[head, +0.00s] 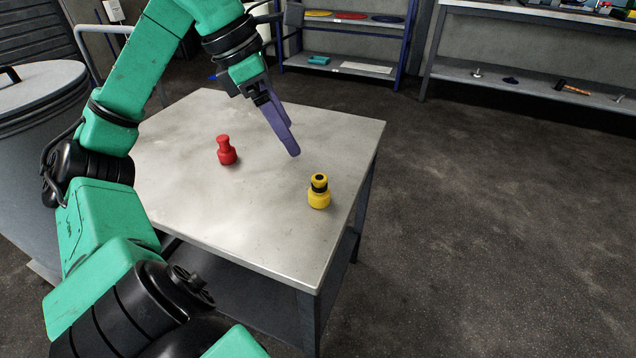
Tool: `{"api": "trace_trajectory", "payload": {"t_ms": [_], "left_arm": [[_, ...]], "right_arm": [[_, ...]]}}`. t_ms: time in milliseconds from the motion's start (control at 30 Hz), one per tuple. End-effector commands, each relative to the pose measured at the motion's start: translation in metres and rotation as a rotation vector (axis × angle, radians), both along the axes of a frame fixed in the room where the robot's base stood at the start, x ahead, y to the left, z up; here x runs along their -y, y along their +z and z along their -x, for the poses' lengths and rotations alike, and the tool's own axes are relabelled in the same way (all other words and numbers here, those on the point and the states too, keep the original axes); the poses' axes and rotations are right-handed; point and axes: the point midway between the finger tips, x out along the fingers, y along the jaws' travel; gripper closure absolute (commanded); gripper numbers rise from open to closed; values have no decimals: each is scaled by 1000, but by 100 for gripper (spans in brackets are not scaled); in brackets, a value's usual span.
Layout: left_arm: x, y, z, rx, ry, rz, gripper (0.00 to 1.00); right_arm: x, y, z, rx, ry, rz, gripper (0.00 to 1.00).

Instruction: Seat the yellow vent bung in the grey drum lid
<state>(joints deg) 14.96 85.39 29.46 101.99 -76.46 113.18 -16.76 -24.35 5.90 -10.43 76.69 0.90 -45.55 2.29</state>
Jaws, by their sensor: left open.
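The yellow vent bung (319,196), with a black band and top, stands upright on the metal table near its right edge. My left gripper (292,150) has purple fingers and points down above the table, behind and left of the yellow bung. It is open, holds nothing and is apart from the bung. The grey drum (40,165) stands at the left edge of the view. Its grey lid (35,82) is partly cut off, and I cannot make out a bung hole in it. My right gripper is out of view.
A red bung-like piece (226,152) stands on the table (262,250), left of the yellow bung. The tabletop is otherwise clear. My left arm passes between the drum and the table. Shelves (345,70) and a bench (530,90) stand at the back. The floor at right is free.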

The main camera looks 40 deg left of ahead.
Motion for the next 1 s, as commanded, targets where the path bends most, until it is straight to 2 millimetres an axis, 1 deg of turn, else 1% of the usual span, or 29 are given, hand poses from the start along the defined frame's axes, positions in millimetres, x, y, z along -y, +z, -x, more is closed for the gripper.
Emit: {"api": "trace_trajectory", "payload": {"t_ms": [200, 300, 467, 600, 700, 900, 933, 967, 1000], "left_arm": [[13, -50, -17, -5, -2, 10, 13], [17, -69, -24, -4, -1, 10, 13], [22, -86, -31, -3, -1, 10, 13], [28, -110, -43, -5, -1, 12, 13], [31, -123, -47, -2, -1, 11, 13], [32, -126, -48, -1, -1, 11, 13], [32, -126, -48, -1, -1, 11, 17], [32, -126, -48, -1, -1, 11, 28], [32, -126, -48, -1, -1, 11, 44]], "right_arm": [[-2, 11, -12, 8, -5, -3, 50], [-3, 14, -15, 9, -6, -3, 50], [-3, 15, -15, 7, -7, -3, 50], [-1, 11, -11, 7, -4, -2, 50], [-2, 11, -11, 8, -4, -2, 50], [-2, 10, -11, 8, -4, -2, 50], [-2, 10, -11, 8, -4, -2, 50], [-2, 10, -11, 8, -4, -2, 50], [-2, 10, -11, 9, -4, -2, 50]]}}
